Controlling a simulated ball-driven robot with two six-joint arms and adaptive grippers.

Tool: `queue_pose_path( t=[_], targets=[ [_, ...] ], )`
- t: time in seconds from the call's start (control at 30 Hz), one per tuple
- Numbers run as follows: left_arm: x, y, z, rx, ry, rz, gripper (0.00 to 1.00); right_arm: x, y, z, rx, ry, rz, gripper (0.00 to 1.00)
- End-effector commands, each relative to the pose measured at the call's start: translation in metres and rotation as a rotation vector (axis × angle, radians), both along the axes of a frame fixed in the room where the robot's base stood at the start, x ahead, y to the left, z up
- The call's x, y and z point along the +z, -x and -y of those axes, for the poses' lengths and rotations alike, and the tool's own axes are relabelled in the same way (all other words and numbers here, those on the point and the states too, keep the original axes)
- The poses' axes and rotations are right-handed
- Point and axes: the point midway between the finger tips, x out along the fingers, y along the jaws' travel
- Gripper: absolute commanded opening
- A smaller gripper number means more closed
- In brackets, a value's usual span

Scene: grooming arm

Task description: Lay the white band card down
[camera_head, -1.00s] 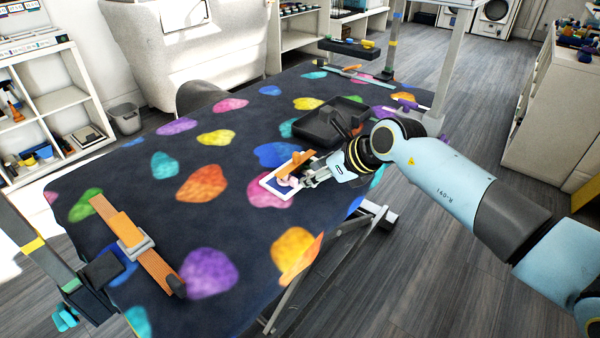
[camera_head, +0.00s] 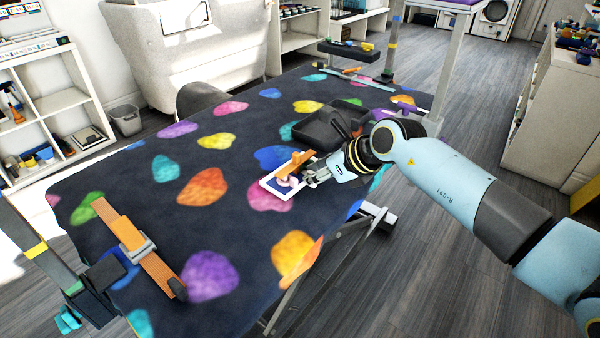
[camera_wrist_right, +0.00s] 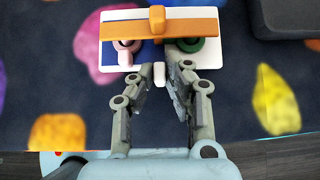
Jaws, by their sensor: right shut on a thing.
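The white band card (camera_head: 275,191) shows near the middle of the table in the head view, with a white border and a blue face. In the right wrist view the card (camera_wrist_right: 106,57) carries a pink peg, a green peg and an orange bar across its top. My right gripper (camera_head: 307,177) is at the card's right side. In the right wrist view my right gripper (camera_wrist_right: 160,82) is shut on a small white tab at the card's near edge. I cannot tell whether the card touches the cloth. My left gripper is not in view.
The dark table cloth (camera_head: 150,205) has bright coloured blotches. A black tray (camera_head: 318,133) lies just behind the card. An orange strap with a grey buckle (camera_head: 137,246) lies at the front left. The cloth left of the card is clear.

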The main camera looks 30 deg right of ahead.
Motion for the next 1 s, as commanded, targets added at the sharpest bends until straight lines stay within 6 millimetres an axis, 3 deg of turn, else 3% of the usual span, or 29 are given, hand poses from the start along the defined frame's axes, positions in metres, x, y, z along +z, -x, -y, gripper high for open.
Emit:
queue_pose_path(
  t=[1.0],
  targets=[
    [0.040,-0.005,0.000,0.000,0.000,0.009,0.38,0.043,0.000,0.000,0.001,0.000,0.001,0.00]
  ],
)
